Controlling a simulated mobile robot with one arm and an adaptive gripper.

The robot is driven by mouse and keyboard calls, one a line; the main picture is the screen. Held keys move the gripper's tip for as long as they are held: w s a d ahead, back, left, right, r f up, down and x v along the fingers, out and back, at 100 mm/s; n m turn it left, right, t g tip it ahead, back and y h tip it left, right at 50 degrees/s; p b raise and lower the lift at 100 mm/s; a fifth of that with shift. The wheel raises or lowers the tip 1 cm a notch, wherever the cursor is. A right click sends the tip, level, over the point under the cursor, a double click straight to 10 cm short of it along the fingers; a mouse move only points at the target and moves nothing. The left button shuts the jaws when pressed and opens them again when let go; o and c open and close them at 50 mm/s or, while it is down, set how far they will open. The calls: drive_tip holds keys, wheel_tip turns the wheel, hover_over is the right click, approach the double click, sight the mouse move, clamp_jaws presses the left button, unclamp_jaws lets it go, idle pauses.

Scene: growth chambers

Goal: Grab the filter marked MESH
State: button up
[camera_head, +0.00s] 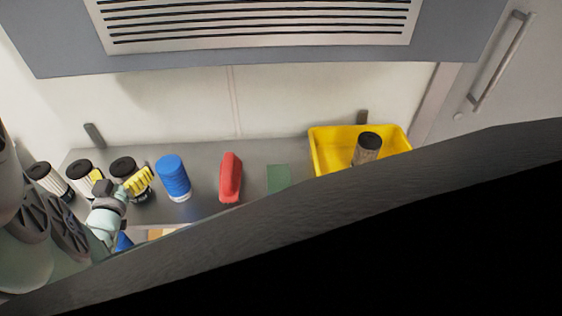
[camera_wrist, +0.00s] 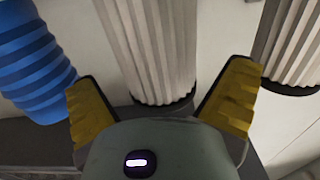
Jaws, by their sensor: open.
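Several filters with dark end caps stand on the grey shelf at the left of the head view: an outer one (camera_head: 46,178), a middle one (camera_head: 79,170) and one by my gripper (camera_head: 122,164). My gripper (camera_wrist: 160,103) is open, its yellow fingers either side of a pale pleated filter (camera_wrist: 155,50) in the wrist view; whether they touch it I cannot tell. In the head view, my gripper (camera_head: 119,177) partly hides that filter. A brownish-grey filter (camera_head: 367,150) with a dark cap stands in the yellow bin (camera_head: 322,152). I can read no MESH marking.
A blue ribbed cylinder (camera_head: 173,177) stands right of my gripper in the head view, and left of it in the wrist view (camera_wrist: 35,65). Another pleated filter (camera_wrist: 290,45) is at the wrist view's right. A red object (camera_head: 230,178) and green patch (camera_head: 278,178) are farther along the shelf.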

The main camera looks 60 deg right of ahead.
drive_tip(key=shift+w+d+r, duration=0.1)
drive_tip(key=shift+w+d, duration=0.15)
drive_tip(key=shift+w, duration=0.05)
drive_tip(key=c, duration=1.3)
